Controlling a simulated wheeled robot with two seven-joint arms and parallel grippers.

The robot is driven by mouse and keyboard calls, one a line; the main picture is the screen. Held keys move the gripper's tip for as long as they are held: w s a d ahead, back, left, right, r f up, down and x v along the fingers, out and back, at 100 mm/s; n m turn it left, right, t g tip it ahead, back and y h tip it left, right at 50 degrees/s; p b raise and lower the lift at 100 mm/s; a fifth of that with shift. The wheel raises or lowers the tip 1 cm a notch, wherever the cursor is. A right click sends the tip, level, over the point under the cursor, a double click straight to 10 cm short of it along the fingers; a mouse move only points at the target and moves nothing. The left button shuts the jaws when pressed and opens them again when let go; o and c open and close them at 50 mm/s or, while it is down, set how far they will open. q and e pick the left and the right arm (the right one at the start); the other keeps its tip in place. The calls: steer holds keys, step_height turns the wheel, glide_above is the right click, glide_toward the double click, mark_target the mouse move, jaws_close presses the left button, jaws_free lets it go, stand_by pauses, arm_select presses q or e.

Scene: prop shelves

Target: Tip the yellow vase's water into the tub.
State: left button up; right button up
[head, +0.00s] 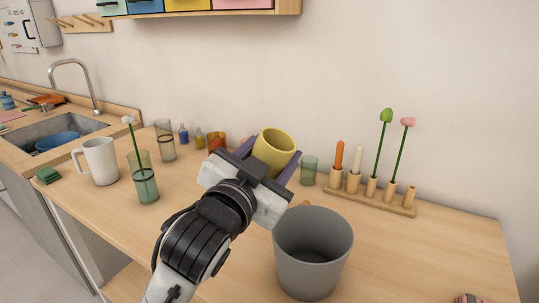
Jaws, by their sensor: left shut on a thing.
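The yellow vase (275,149) is held above the table in the middle of the head view, slightly tilted, with its mouth up. My left gripper (275,165) is shut on it, a purplish finger on each side. The vase is up and to the left of the grey tub (312,262), not over its mouth. Water inside the vase cannot be made out. The tub stands upright on the table at the front and its visible inside looks empty. My right gripper is not in view.
A wooden rack (375,198) with flowers and candles stands at the back right. A green glass (310,170) is left of it. A glass with a white flower (146,180), a white mug (98,162) and a tall glass (165,140) stand at left. The table right of the tub is mostly clear.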

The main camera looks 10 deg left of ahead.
arm_select(q)
steer(key=f+m+b, duration=0.1)
steer(key=m, duration=0.2)
steer(key=a+f+m+b, duration=0.1)
steer(key=m, duration=0.1)
steer(key=f+m+b, duration=0.1)
steer(key=f+m, duration=0.1)
steer(key=m, duration=0.1)
steer(key=shift+w+a+f+m, duration=0.1)
steer(key=shift+w+a+m, duration=0.05)
steer(key=shift+m, duration=0.15)
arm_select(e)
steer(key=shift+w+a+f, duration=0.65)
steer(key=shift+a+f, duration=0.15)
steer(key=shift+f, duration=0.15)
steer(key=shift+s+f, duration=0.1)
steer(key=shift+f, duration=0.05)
arm_select(q)
steer(key=shift+f, duration=0.15)
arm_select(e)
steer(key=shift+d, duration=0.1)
arm_select(q)
steer(key=shift+f+m, duration=0.25)
steer(key=shift+m, duration=0.25)
steer(key=shift+f, duration=0.1)
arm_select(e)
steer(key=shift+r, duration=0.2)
